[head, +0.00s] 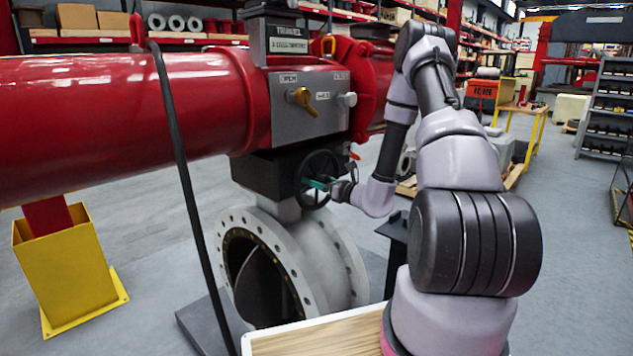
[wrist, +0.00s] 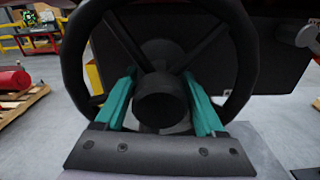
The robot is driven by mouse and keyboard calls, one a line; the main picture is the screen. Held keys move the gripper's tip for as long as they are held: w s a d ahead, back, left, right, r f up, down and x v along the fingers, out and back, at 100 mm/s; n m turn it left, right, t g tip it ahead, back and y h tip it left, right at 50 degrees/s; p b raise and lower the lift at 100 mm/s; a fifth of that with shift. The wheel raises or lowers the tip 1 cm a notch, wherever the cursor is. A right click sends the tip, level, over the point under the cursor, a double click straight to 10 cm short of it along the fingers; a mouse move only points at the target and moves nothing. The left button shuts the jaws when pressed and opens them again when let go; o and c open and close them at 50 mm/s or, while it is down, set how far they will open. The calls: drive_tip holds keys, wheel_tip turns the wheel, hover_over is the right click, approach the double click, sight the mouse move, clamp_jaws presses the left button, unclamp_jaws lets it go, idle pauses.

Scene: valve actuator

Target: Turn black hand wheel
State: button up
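The black hand wheel (head: 303,164) stands upright on the side of the actuator box above the grey flanged valve in the head view. In the wrist view its dark rim (wrist: 240,62) fills most of the picture, with spokes and a round hub (wrist: 160,98) in the middle. My gripper (wrist: 160,78) is open, with one teal finger on each side of the hub. The fingers point into the wheel's openings. I cannot tell whether they touch the hub or spokes. In the head view my gripper (head: 318,184) is at the wheel and partly covers it.
A red actuator cylinder (head: 120,110) lies above and left of the wheel. A grey box with a brass knob (head: 303,100) sits above it. A black hose (head: 180,165) hangs to the left. A wooden-topped surface (head: 315,338) lies in front. Open floor is at left.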

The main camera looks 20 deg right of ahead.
clamp_jaws()
drive_tip(key=shift+m, duration=1.2)
drive_tip(key=o, duration=0.5)
unclamp_jaws()
drive_tip(key=v, duration=1.1)
